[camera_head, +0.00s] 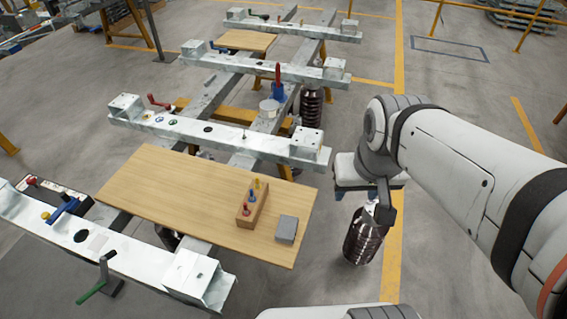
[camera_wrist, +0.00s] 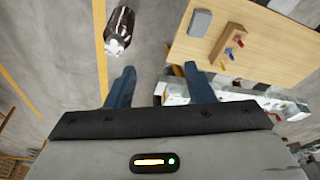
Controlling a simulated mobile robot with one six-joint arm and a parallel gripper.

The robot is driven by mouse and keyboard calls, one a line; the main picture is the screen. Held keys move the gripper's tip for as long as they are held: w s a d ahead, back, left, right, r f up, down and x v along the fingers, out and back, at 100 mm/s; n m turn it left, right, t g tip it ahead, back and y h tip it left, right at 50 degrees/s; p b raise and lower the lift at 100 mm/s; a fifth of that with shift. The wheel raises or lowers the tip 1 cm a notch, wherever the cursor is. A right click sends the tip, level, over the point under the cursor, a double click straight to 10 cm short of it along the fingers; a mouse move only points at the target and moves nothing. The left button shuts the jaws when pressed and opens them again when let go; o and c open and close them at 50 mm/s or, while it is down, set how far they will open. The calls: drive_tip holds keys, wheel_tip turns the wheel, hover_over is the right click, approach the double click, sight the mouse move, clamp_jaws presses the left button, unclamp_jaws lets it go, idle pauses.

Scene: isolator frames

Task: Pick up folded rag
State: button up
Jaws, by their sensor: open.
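The folded rag (camera_head: 287,229) looks like a small grey rectangular pad. It lies flat near the right front corner of a wooden board (camera_head: 150,190). In the wrist view the rag (camera_wrist: 200,22) is at the top, right of centre, on the board's edge area. My gripper (camera_head: 364,196) is off the board's right side, up and to the right of the rag and apart from it. In the wrist view its two blue fingers (camera_wrist: 159,71) are spread with nothing between them.
A wooden block with coloured-handled tools (camera_head: 252,205) stands on the board just left of the rag. A dark ribbed insulator (camera_head: 363,240) is below my gripper.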

sight(287, 226)
drive_tip(key=o, duration=0.6)
drive_tip(key=w+a+f+b, duration=0.2)
drive_tip(key=w+f+b, duration=0.1)
drive_tip(key=f, duration=0.3)
drive_tip(key=w+a+f+m+g+b, duration=0.1)
drive_tip(key=w+a+f+b, duration=0.2)
drive_tip(key=w+f+b, duration=0.1)
wheel_tip(287, 226, down, 3)
drive_tip(key=shift+w+a+r+g+b, duration=0.2)
drive_tip(key=shift+w+g+b, duration=0.1)
drive_tip(key=shift+b, duration=0.2)
drive_tip(key=shift+m+g, duration=0.7)
drive_tip(key=shift+m, duration=0.2)
drive_tip(key=w+a+f+b, duration=0.1)
drive_tip(key=a+f+b, duration=0.1)
drive_tip(key=f, duration=0.2)
drive_tip(key=w+a+f+b, duration=0.1)
drive_tip(key=w+a+f, duration=0.1)
drive_tip(key=f, duration=0.2)
drive_tip(key=w+a+f+b, duration=0.1)
drive_tip(key=a+f+b, duration=0.1)
drive_tip(key=a+f, duration=0.1)
drive_tip(key=shift+w+f+b, duration=0.35)
drive_tip(key=shift+w+f, duration=0.05)
drive_tip(key=shift+f, duration=0.65)
drive_tip(key=shift+d+f+b, duration=0.1)
drive_tip(key=shift+f+b, duration=0.4)
drive_tip(key=shift+f, duration=3.1)
